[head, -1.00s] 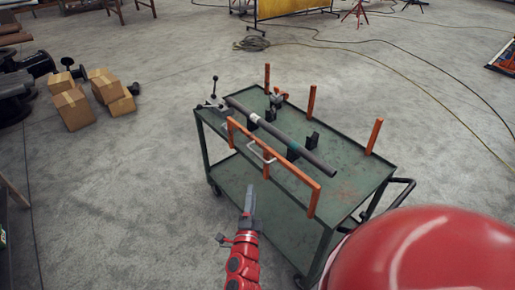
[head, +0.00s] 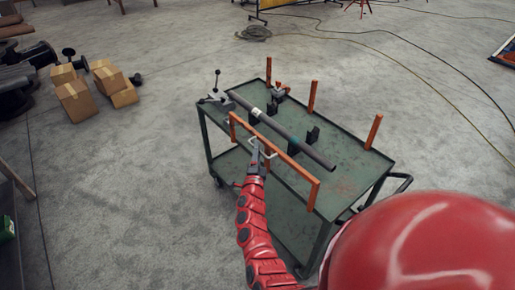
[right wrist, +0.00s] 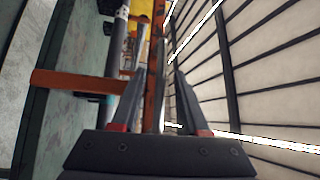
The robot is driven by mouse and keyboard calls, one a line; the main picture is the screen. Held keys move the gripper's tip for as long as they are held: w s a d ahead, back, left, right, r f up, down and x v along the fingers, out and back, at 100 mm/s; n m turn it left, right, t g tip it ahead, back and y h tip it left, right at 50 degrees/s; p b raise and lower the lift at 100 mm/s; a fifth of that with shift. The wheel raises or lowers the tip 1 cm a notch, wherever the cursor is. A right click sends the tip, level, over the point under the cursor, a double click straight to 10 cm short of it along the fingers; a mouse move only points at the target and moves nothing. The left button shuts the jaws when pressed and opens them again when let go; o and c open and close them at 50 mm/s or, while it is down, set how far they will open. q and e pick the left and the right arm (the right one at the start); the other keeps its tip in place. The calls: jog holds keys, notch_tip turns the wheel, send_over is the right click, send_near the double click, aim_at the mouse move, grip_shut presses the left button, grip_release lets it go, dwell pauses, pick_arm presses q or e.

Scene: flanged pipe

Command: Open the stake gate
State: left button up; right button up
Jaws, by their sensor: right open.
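The orange stake gate (head: 297,168) stands along the near long side of the green cart (head: 345,170), its rail in place. A pale handle (head: 254,143) sticks out from the middle of the rail. My right gripper (head: 257,157) is at this handle, with its arm reaching up from below. In the right wrist view the two fingers (right wrist: 160,95) are apart, and the orange rail (right wrist: 153,65) shows between and beyond them. The grey pipe (head: 285,130) lies on black supports behind the gate. My left gripper is not in view.
Orange stakes (head: 373,131) rise along the cart's far side. A lever clamp (head: 217,88) sits at its left end and a black push handle (head: 400,185) at the right. Cardboard boxes (head: 76,100) stand on the floor at left.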

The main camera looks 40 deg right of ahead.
jog(key=shift+w+d+r, duration=0.1)
jog(key=shift+w+d, duration=0.15)
jog(key=shift+w, duration=0.05)
grip_shut()
dwell(1.4)
